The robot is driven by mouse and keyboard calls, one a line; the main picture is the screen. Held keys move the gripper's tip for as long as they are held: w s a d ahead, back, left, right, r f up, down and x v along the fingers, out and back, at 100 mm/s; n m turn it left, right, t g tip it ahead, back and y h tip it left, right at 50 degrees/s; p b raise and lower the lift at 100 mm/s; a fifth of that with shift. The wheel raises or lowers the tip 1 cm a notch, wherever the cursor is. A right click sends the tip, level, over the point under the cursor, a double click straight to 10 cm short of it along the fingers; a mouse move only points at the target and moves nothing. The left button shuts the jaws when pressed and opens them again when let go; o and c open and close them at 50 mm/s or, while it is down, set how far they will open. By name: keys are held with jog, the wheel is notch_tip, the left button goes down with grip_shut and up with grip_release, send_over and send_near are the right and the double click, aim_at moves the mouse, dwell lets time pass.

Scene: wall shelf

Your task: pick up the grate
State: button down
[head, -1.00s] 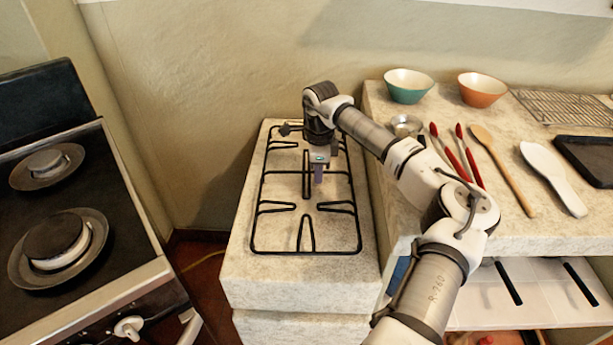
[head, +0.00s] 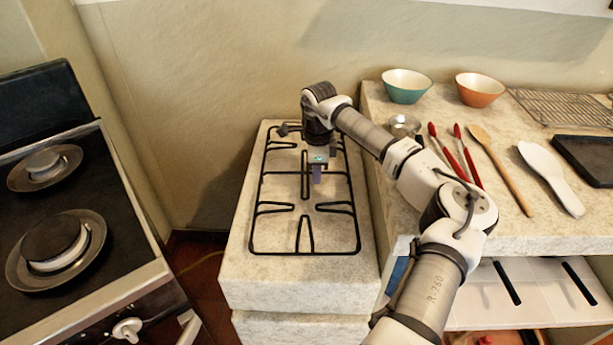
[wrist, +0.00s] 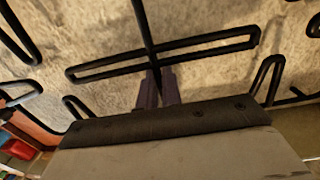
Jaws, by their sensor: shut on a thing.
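The black wire grate (head: 306,252) lies on the pale stone counter on the left in the head view. It has a rectangular outer frame with several inward prongs. My gripper (head: 317,175) points down over the middle of the grate. In the wrist view, my gripper (wrist: 157,88) has its two fingers shut around a thin bar of the grate (wrist: 142,25), next to a crossing loop. The far part of the grate is partly hidden by my arm. I cannot tell whether the grate is clear of the stone.
A stove (head: 75,235) stands to the left across a gap. The counter (head: 505,215) on the right holds a teal bowl (head: 407,86), an orange bowl (head: 480,90), red tongs (head: 447,152), a wooden spoon (head: 500,170), a white spatula (head: 550,178), a wire rack (head: 560,105) and a black tray (head: 588,160).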

jog(key=shift+r, duration=0.15)
notch_tip(320, 180, up, 20)
jog(key=shift+b, duration=0.35)
jog(key=shift+a, duration=0.1)
